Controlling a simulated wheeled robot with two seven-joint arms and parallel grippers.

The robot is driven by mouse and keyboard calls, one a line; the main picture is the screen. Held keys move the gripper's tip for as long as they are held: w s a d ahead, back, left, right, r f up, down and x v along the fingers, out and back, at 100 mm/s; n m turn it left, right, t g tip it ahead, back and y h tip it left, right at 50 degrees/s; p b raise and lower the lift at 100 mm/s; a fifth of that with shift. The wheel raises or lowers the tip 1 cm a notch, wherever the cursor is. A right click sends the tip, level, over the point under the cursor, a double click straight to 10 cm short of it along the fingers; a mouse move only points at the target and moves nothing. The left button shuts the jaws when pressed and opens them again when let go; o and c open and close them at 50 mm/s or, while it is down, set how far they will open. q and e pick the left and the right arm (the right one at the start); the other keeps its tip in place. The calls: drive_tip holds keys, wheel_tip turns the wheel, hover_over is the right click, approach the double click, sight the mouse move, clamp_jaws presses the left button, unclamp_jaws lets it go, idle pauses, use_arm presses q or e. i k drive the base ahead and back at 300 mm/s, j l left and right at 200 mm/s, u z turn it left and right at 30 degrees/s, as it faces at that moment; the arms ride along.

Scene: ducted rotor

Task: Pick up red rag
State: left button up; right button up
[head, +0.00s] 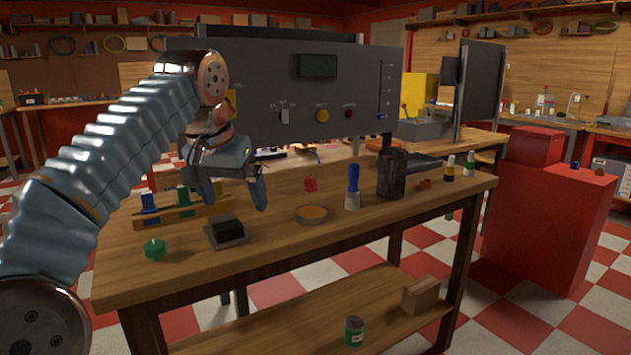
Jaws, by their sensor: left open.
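A small crumpled red piece, which looks like the red rag (310,184), lies on the wooden workbench (290,248) near its middle, behind a shallow orange-topped dish. My left gripper (235,203) hangs over the left part of the bench, fingers pointing down. It is open, with nothing seen between its fingers. It is to the left of the red rag and apart from it. My right gripper is not in view.
A dark block (226,232) and a green round piece (154,249) lie at front left. A grey control panel (300,88) rises behind.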

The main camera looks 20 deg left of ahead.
sight(310, 184)
drive_tip(key=i, duration=1.25)
